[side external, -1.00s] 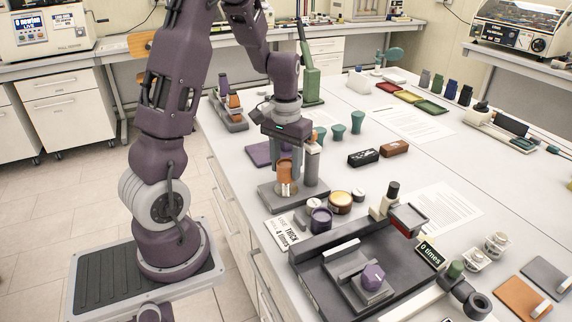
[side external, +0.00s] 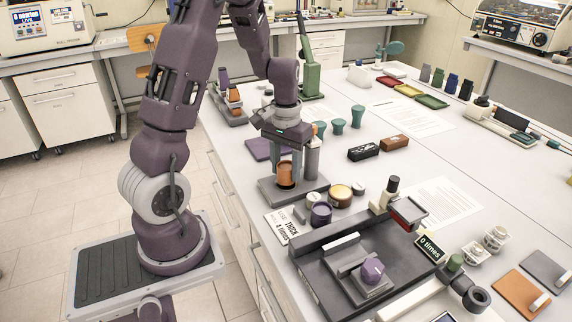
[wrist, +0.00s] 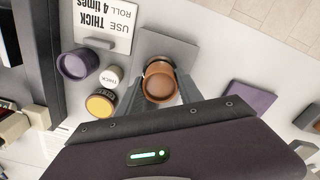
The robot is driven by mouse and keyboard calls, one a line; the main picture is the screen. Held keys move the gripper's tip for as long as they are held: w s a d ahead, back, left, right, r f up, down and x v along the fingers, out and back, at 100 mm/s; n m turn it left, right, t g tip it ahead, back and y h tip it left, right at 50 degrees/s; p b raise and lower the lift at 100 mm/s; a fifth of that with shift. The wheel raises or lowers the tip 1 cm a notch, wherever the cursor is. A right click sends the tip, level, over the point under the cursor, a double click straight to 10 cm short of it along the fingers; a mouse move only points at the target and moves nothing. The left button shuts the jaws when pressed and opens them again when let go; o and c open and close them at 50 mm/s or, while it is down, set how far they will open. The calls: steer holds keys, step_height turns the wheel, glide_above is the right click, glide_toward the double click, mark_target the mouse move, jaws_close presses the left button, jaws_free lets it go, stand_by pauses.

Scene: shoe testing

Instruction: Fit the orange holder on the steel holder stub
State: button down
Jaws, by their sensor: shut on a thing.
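The orange holder (side external: 285,176) is a small cup, upright between the fingers of my gripper (side external: 286,168). In the wrist view my gripper (wrist: 161,90) is shut on the orange holder (wrist: 159,84), one grey finger on each side, and its hollow inside faces the camera. The steel stub is hidden beneath or inside the holder. I cannot tell whether the holder is fully seated.
A printed sign (side external: 283,226) lies at the table edge. A dark roller rig (side external: 325,272) fills the front. A purple mat (wrist: 249,99) lies behind the stand.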

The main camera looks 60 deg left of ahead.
mark_target(286, 168)
steer(key=shift+f, duration=0.35)
steer(key=c, duration=0.7)
jaws_free()
step_height(286, 168, up, 7)
steer(key=shift+r, duration=0.1)
